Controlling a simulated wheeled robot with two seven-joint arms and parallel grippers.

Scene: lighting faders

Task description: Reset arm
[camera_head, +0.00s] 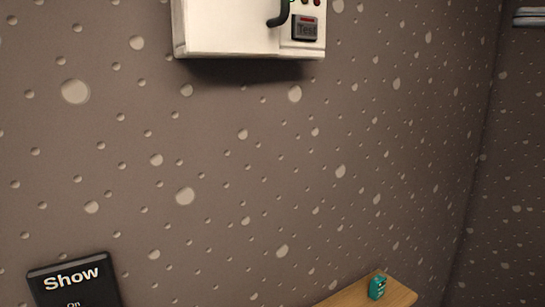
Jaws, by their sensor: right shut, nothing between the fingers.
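Neither of my grippers nor my arms can be made out in the head view. A white wall box (235,30) is cut off by the top edge of the picture. It carries a curved black handle-like part (280,17) and a dark button marked "Test" (306,28). Small red and green lights show above the button.
A black panel reading "Show" and "On" (75,283) is at the lower left, partly cut off. A wooden surface (345,298) at the bottom right bears a small teal object (377,287). The brown dotted wall (220,190) between them is bare.

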